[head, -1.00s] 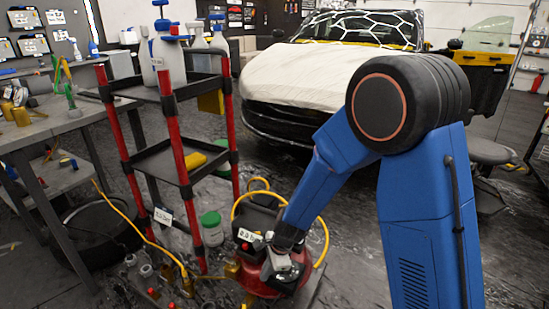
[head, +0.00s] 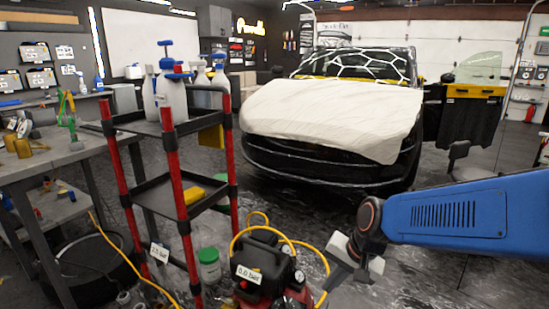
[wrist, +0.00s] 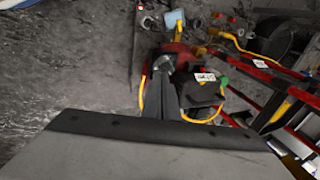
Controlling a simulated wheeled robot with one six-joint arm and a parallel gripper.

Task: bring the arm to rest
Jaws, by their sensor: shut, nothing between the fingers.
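My blue arm reaches in from the right edge of the head view. My gripper (head: 330,281) hangs at its end, pointing down and to the left, just right of the red and black compressor (head: 262,266). In the wrist view my gripper (wrist: 164,66) shows as a dark narrow bar with its fingers together and nothing between them. The compressor (wrist: 203,90) lies beyond and beside it there. In the head view a yellow hose passes close to the fingertips; I cannot tell if they touch.
A red-posted cart (head: 173,195) with spray bottles stands left of the compressor. A workbench (head: 45,155) is at far left. A car (head: 330,165) with a white cover on its hood stands behind. Dark floor is open between the compressor and the car.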

